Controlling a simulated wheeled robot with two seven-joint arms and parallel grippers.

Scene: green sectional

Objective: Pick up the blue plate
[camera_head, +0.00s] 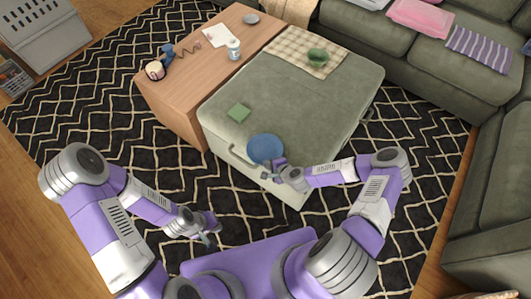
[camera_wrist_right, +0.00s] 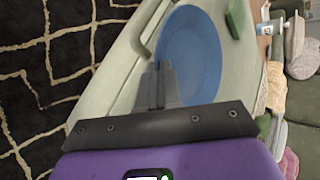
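The blue plate (camera_head: 264,148) is round and lies at the near edge of the pale green ottoman (camera_head: 310,110), above its handle. In the right wrist view the plate (camera_wrist_right: 192,55) is just beyond the fingers. My right gripper (camera_head: 270,170) is at the plate's near rim. In the right wrist view its fingers (camera_wrist_right: 159,85) are close together, with the plate's edge running between them; they look shut on the rim. My left gripper (camera_head: 213,232) is empty over the rug, away from the plate, and its fingers look spread.
A green square (camera_head: 239,112) and a green bowl (camera_head: 317,57) on a checked cloth (camera_head: 296,43) are on the ottoman. A wooden table (camera_head: 185,85) with a cup (camera_head: 233,49), a small plate and other items adjoins it. A green sofa (camera_head: 365,30) stands behind and right.

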